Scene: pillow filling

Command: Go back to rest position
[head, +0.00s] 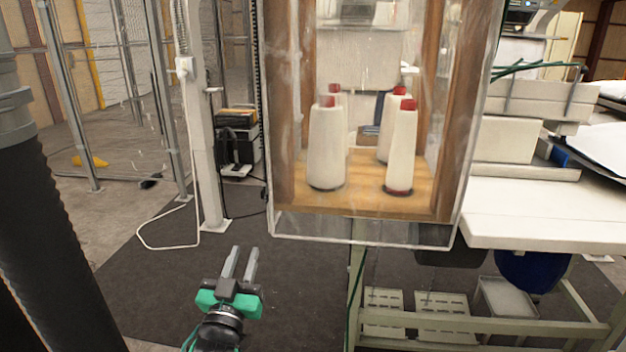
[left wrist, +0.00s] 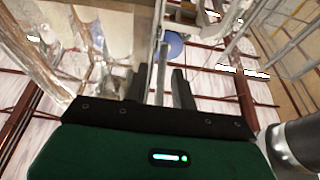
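My left gripper (head: 242,251) is low in the middle of the head view, over the dark floor mat. Its two grey fingers stand apart, with nothing between them. In the left wrist view the two dark fingers (left wrist: 159,74) also show apart and empty. The gripper is below and to the left of the clear-walled case (head: 355,228) and looks apart from it. My right gripper is not in view.
The case holds several white thread cones (head: 326,150) on a wooden base. A white work table (head: 550,210) stands at the right. A pale metal post (head: 205,150) and wire fence panels stand at the left. The dark mat (head: 165,260) has free room.

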